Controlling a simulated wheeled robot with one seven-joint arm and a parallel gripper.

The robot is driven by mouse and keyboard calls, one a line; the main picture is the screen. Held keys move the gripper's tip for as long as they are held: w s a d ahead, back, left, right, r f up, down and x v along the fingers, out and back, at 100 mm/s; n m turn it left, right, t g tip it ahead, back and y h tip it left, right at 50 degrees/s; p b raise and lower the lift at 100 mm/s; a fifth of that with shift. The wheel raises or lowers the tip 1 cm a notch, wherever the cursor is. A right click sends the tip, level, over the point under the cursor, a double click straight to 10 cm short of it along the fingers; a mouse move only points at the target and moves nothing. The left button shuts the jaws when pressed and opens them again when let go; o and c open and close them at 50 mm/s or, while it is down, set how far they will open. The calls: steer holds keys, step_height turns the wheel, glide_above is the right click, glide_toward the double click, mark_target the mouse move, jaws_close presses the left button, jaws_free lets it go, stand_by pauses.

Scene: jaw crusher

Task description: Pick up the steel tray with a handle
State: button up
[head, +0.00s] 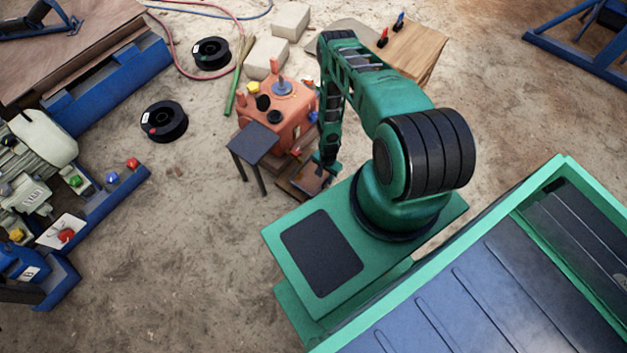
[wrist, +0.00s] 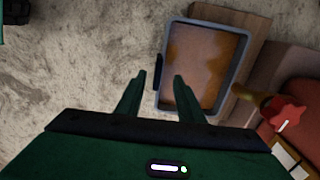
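The steel tray (wrist: 243,62) has a grey rim and a rusty brown inside. It lies low on a wooden board, and a dark handle (wrist: 158,71) sticks up along its left side in the wrist view. In the head view the tray (head: 301,183) is small and partly hidden by my gripper (head: 322,172). My gripper (wrist: 157,86) is open and empty. In the wrist view its fingers stand apart on either side of the handle's line, the right one overlapping the tray's edge. I cannot tell the height between fingers and handle.
An orange machine housing (head: 288,112) stands beside the tray, with a red knob (wrist: 287,112) close to it. A small dark table (head: 254,142) stands to the left. Black spools (head: 165,121) lie on the sandy floor.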

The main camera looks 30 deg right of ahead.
mark_target(326, 181)
steer(key=shift+s+d+f, duration=0.1)
steer(key=shift+f, duration=1.25)
steer(key=shift+s+d+f, duration=0.1)
steer(key=shift+f, duration=1.25)
steer(key=shift+a, duration=0.1)
jaws_close()
